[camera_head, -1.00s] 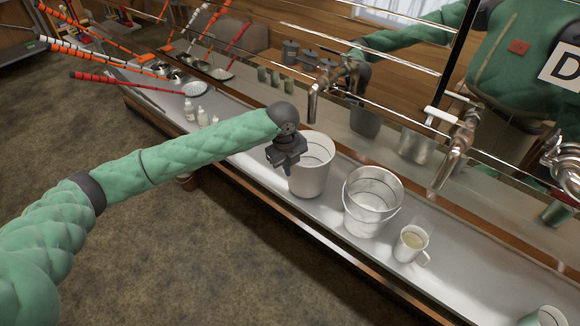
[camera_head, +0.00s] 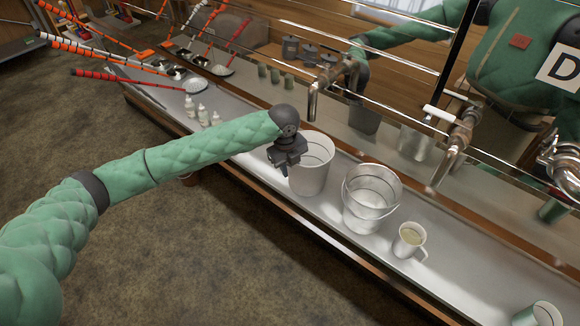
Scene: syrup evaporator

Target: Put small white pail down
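The small white pail (camera_head: 316,172) stands upright on the metal counter, left of the shiny metal bucket. My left gripper (camera_head: 284,171) points down at the pail's left rim and overlaps it in the picture. One dark finger shows against the pail's outer left side. I cannot tell whether the fingers are closed on the rim or just beside it. My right gripper is not in view.
A metal bucket (camera_head: 368,211) with a handle and a white mug (camera_head: 407,242) stand to the right on the counter (camera_head: 463,262). A tap (camera_head: 313,102) rises behind the pail. Small white bottles (camera_head: 203,116) stand to the left. The mirror behind reflects me.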

